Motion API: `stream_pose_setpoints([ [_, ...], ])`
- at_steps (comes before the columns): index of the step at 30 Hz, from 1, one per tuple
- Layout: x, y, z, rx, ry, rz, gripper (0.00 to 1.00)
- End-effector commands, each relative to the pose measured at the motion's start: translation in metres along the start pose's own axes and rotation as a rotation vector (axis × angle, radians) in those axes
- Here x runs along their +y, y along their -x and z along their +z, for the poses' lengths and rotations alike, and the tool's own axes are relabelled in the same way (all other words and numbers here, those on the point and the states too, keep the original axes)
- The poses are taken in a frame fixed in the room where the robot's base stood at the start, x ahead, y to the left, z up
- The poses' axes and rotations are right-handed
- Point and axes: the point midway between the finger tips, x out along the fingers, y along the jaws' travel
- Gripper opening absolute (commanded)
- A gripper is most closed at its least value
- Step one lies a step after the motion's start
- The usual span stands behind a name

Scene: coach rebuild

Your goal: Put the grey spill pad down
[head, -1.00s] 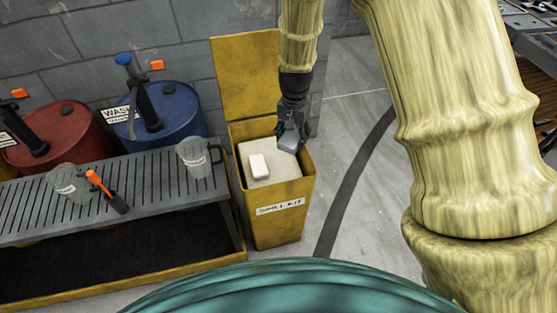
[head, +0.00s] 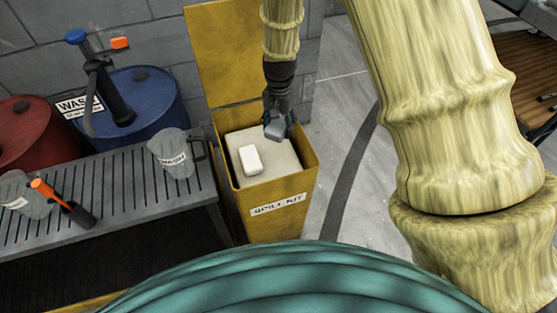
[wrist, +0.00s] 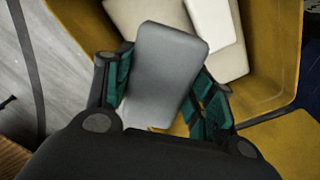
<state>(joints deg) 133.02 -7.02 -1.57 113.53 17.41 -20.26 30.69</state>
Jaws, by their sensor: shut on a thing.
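The grey spill pad (wrist: 166,68) is a small rounded block between the teal-lined fingers of my gripper (wrist: 160,98) in the wrist view. In the head view my gripper (head: 278,122) is shut on the grey pad (head: 275,130) over the right part of the open yellow spill kit bin (head: 250,212). The pad appears above the pale stuff inside the bin; whether it touches anything there I cannot tell. A white block (head: 250,160) lies on the pale square stack (head: 282,160) in the bin.
The bin's yellow lid (head: 225,50) stands open against the wall. Blue (head: 150,95) and red (head: 28,140) drums stand behind. Floor right of the bin is clear.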

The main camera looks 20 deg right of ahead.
Motion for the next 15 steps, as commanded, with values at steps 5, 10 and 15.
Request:
stream_pose_setpoints([
  [5, -0.001, -0.029, 0.001, 0.000, 0.002, 0.000, 0.29],
  [10, -0.001, -0.040, 0.001, 0.000, 0.002, 0.000, 0.29],
  [15, 0.001, -0.064, 0.001, -0.001, 0.001, 0.001, 0.29],
])
